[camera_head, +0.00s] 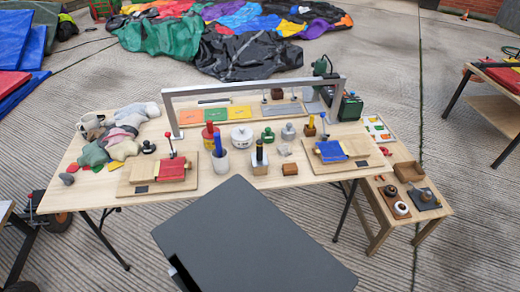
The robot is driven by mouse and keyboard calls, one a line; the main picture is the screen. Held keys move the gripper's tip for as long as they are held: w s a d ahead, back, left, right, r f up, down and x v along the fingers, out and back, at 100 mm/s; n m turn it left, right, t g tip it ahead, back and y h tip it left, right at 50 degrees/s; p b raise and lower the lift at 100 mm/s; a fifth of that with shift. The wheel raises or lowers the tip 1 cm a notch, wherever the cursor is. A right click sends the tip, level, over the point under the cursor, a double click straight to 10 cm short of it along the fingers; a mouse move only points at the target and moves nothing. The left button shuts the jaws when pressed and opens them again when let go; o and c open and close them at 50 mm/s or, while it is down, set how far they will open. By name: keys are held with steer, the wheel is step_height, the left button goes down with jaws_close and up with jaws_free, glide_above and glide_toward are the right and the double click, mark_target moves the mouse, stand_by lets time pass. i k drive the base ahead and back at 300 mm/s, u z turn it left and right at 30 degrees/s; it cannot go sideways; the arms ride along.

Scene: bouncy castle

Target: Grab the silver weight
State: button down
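The silver weight (288,132), a small grey knobbed piece, appears to stand upright on the wooden table (310,178), right of centre. A similar green piece (268,136) stands just left of it, and a small dark-handled piece with an orange-brown body (310,127) stands to its right. A pale grey lump (284,149) lies in front of it. The silver weight's top is visible and nothing touches it that I can make out. My gripper is not in view. A flat dark grey panel, probably part of my body, fills the lower middle.
A grey metal frame (255,86) arches over the table's back. A lower side bench (433,207) stands at right.

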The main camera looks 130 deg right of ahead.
mark_target(288, 132)
steer(key=z, duration=0.2)
steer(key=i, duration=0.6)
steer(key=z, duration=5)
steer(key=i, duration=1.05)
steer(key=u, duration=0.05)
steer(key=k, duration=0.65)
steer(key=z, duration=0.05)
steer(key=i, duration=0.5)
